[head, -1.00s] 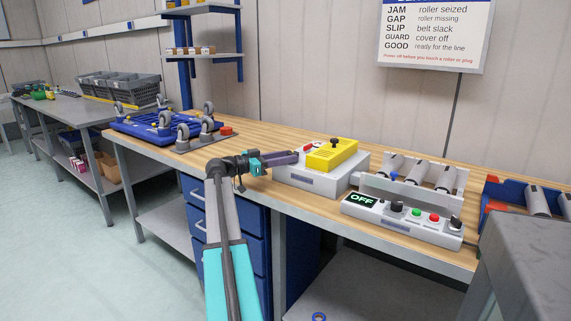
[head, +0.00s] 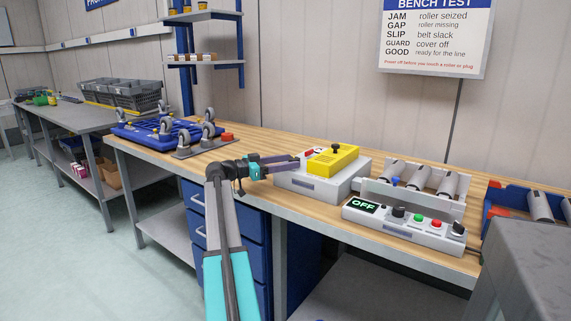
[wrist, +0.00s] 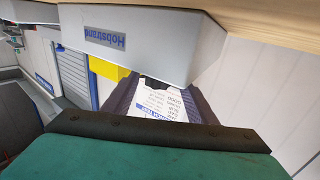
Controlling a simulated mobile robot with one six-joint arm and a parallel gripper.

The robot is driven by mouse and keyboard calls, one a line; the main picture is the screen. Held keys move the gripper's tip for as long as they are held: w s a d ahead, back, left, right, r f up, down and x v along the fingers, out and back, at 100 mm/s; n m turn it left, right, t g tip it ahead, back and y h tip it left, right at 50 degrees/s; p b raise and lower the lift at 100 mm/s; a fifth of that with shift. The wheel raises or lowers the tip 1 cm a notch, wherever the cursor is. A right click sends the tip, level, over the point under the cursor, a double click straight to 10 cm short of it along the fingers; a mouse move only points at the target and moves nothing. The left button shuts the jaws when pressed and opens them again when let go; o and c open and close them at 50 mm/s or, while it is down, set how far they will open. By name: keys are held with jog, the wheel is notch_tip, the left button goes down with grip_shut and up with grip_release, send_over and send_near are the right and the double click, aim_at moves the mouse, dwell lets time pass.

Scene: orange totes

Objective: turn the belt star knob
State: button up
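A grey box (head: 296,183) on the bench carries a yellow cover (head: 327,166) with a small black knob (head: 336,148) on top. I cannot tell whether this is the belt star knob. My gripper (head: 298,162) is at the box's left end, left of the cover, fingers spread and apparently empty. In the wrist view, turned upside down, the box (wrist: 145,50) with its "Hobstrand" label fills the top, and the yellow cover (wrist: 105,68) shows partly beneath. The fingers stand apart there with the wall sign (wrist: 158,105) between them. A dark shape by the box edge is unclear.
A control panel (head: 378,222) with dark knobs, coloured buttons and a display reading OFF stands at the bench front. A roller unit (head: 412,188) stands behind it. A blue caster frame (head: 160,134) lies left. Bare wood (head: 250,140) shows behind my arm. A grey block (head: 530,260) fills the lower right.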

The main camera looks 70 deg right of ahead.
jog(key=v, duration=1.4)
jog(key=shift+p, duration=0.3)
